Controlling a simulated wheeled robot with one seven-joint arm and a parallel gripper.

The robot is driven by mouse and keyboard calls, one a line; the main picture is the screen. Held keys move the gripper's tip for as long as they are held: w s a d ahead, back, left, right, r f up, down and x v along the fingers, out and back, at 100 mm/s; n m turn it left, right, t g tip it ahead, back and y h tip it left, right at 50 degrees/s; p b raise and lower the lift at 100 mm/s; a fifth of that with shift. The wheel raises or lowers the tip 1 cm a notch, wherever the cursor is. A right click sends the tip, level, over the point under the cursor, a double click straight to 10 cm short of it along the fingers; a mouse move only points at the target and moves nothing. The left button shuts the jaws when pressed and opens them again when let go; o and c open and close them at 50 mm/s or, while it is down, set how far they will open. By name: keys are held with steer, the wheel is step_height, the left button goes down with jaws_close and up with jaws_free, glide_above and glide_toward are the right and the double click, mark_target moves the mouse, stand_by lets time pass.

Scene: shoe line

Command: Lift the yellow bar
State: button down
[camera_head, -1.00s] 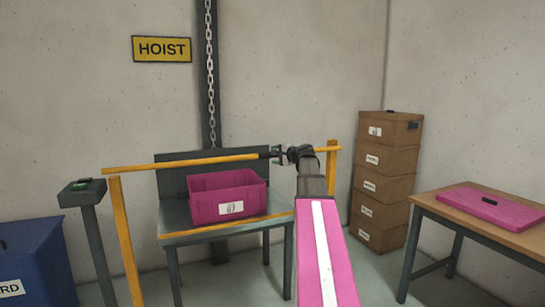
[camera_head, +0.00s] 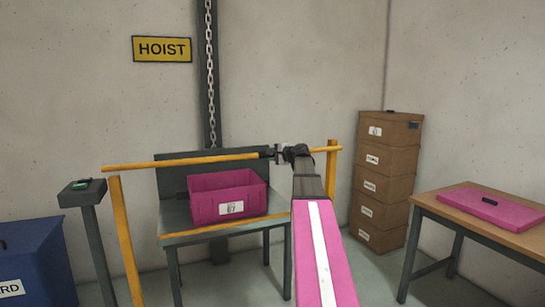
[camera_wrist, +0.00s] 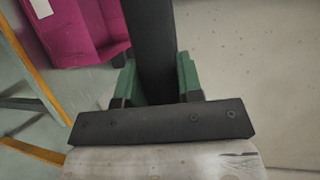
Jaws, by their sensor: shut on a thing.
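The yellow bar (camera_head: 180,162) runs nearly level across the head view, in front of the pink crate's table. Its left end lies at the top of a yellow post (camera_head: 125,240), its right end by another yellow post (camera_head: 331,172). My gripper (camera_head: 277,154) is at the bar, right of its middle. In the wrist view, the green finger pads of my gripper (camera_wrist: 158,82) are shut on both sides of a dark stretch of bar (camera_wrist: 150,40). My wrist hides part of the bar in the head view.
A pink crate (camera_head: 205,209) stands on a grey table (camera_head: 185,239) behind the bar. A pedestal with a green button (camera_head: 82,184) is at left, above a blue bin (camera_head: 35,262). Brown boxes (camera_head: 385,186) are stacked at right, beside a wooden table (camera_head: 455,213) with a pink lid (camera_head: 490,208).

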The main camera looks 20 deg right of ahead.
steer(key=d+r+m+t+y, duration=0.15)
steer(key=d+r+m, duration=0.35)
steer(key=r, duration=0.8)
steer(key=d+r+m+t, duration=0.25)
steer(key=d+r, duration=0.35)
steer(key=r, duration=0.7)
steer(key=d+r+m+t+h, duration=0.1)
steer(key=d+r+m, duration=0.2)
steer(key=d, duration=0.6)
steer(key=d+r+m+t+h, duration=0.1)
steer(key=d+r+m, duration=0.2)
steer(key=d+m, duration=0.2)
steer(key=w+d+r+m+t+h, duration=0.1)
steer(key=d+r+m, duration=0.2)
steer(key=d, duration=0.9)
steer(key=shift+d+r+m+t+h, duration=0.15)
steer(key=shift+d+m+t+h, duration=0.2)
steer(key=shift+m, duration=0.5)
steer(key=shift+a, duration=0.1)
steer(key=c, duration=0.8)
jaws_free()
steer(key=shift+w, duration=0.1)
